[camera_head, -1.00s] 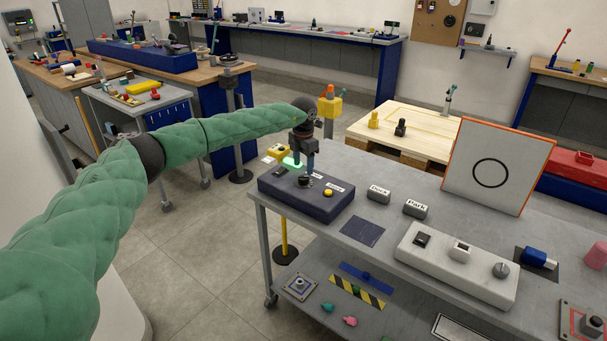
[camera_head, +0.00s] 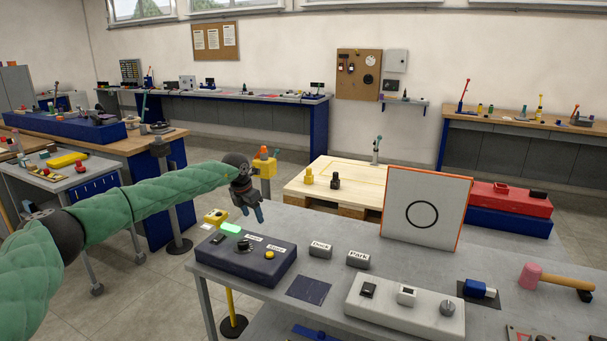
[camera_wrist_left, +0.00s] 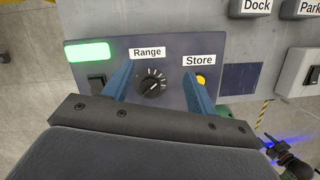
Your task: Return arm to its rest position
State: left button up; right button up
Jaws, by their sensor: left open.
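My left arm, in a green padded sleeve, reaches in from the left in the head view. Its gripper (camera_head: 252,211) is open and empty, raised above the dark control box (camera_head: 235,262) on the grey cart (camera_head: 215,284). In the left wrist view the two blue fingers (camera_wrist_left: 154,88) are spread, with the black Range knob (camera_wrist_left: 151,84) showing between them. The box also carries a lit green display (camera_wrist_left: 90,52), a black switch (camera_wrist_left: 96,85) and a yellow Store button (camera_wrist_left: 201,79), partly covered by a finger.
Dock (camera_head: 320,249) and Park (camera_head: 358,260) blocks stand right of the box. A white panel (camera_head: 404,306) with controls, a board with a black circle (camera_head: 427,208) and a pink-headed hammer (camera_head: 553,278) are further right.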

pick_arm(q)
jog(key=w+d+r+n+t+h, duration=0.15)
jog(key=d+r+t+h, duration=0.3)
jog(key=d+r, duration=0.45)
jog(key=w+d+r+n+t+h, duration=0.1)
jog(key=w+d+r+t+h, duration=0.3)
jog(key=d+r, duration=0.45)
jog(key=s+d+r+n+t, duration=0.1)
jog(key=s+r+n+t, duration=0.3)
jog(key=r, duration=0.4)
jog(key=s+d+r+n+t, duration=0.2)
jog(key=s+r+n+t, duration=0.15)
jog(key=r+n, duration=0.35)
jog(key=s+d+r+n+t, duration=0.1)
jog(key=s+r+n+t, duration=0.25)
jog(key=r, duration=0.65)
jog(key=s+a+f+n+g+y, duration=0.35)
jog(key=s+f+n, duration=0.35)
jog(key=s+f, duration=0.65)
jog(key=s+a+f+n+g+y, duration=0.3)
jog(key=s+f+n+g, duration=0.35)
jog(key=f, duration=1.15)
jog(key=s+a+f+n+g+y, duration=0.3)
jog(key=s+f+n, duration=0.5)
jog(key=s+f, duration=0.6)
jog(key=s+a+f+n+g, duration=0.2)
jog(key=s+f+g, duration=0.5)
jog(key=s+f, duration=2.1)
jog(key=shift+s+a, duration=0.55)
jog(key=shift+s, duration=0.6)
